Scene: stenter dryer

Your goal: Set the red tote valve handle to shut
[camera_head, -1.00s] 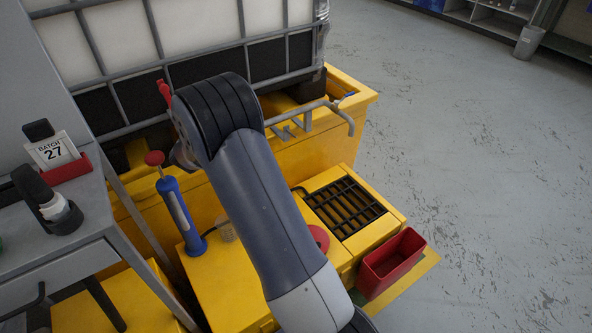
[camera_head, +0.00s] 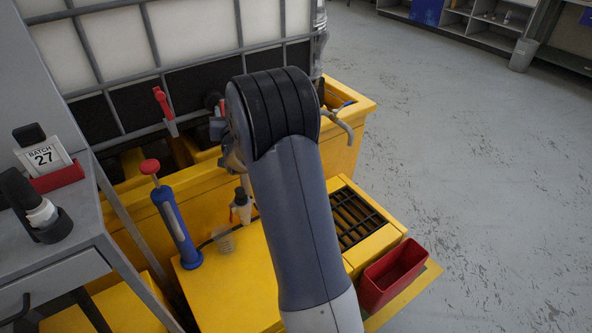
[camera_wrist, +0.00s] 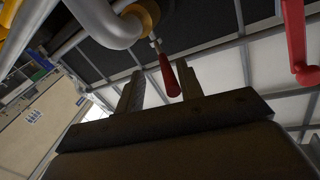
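Two red handles show near the white tote (camera_head: 190,30). One is a red lever (camera_head: 163,103) standing up at the tote's front; a bent red lever, probably the same one, is at the right edge of the wrist view (camera_wrist: 297,45). The other is a tapered red grip (camera_wrist: 169,76) on a metal stem below a yellow fitting and grey pipe. I cannot tell for sure which is the tote valve handle. My gripper (camera_wrist: 160,82) is open, and the tapered grip shows in the gap between its fingers; contact and depth are unclear. My arm hides most of this in the head view.
A red bin (camera_head: 393,275) and black grate (camera_head: 355,218) are at the right. A grey table (camera_head: 60,255) is at far left. The right floor is clear.

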